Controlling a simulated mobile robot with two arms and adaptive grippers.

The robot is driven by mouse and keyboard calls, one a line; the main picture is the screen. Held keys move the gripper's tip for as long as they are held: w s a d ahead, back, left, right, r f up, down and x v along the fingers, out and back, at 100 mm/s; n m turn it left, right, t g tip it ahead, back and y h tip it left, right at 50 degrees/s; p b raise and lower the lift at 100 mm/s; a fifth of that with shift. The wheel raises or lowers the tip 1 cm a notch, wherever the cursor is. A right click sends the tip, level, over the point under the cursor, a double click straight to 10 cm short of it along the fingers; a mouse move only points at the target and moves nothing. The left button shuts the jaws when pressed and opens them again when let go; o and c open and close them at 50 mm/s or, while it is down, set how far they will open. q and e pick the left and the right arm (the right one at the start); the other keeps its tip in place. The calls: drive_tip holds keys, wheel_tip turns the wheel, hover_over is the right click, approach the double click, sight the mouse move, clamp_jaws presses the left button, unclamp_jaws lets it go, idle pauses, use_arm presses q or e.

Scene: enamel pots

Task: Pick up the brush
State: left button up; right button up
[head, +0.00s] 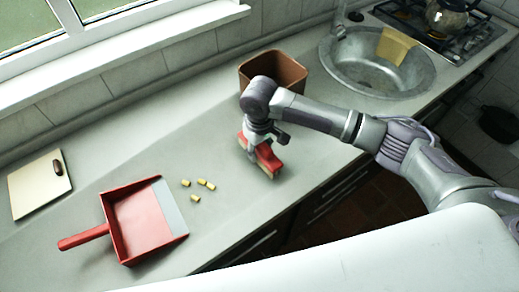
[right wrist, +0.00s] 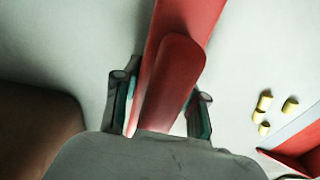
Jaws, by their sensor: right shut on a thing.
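The red brush (head: 262,160) is at the middle of the counter in the head view, with pale bristles along its lower side. My right gripper (head: 258,138) is above it and shut on it. In the right wrist view the brush's red body (right wrist: 178,60) runs between the two fingers of the right gripper (right wrist: 160,110). The gripper and wrist hide part of the brush. I cannot tell whether the bristles touch the counter. My left gripper is not in view.
A red dustpan (head: 140,222) lies at the left, with several yellow pieces (head: 196,198) between it and the brush. A brown bin (head: 285,68) stands behind the gripper. A cutting board (head: 35,190) is far left; a sink (head: 350,75) is at the back right.

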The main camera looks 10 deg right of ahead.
wheel_tip(320, 180, up, 3)
drive_tip(key=shift+r+b, duration=0.2)
drive_tip(key=shift+b, duration=0.3)
drive_tip(key=s+d+r+m, duration=0.2)
drive_tip(key=s+d+r, duration=0.2)
drive_tip(key=s+r, duration=0.1)
drive_tip(key=s+d+r+m+b, duration=0.1)
drive_tip(key=s+d+r+m, duration=0.2)
drive_tip(key=s, duration=0.4)
drive_tip(key=shift+s+d+r, duration=0.4)
drive_tip(key=shift+d+r, duration=0.4)
drive_tip(key=shift+r, duration=0.05)
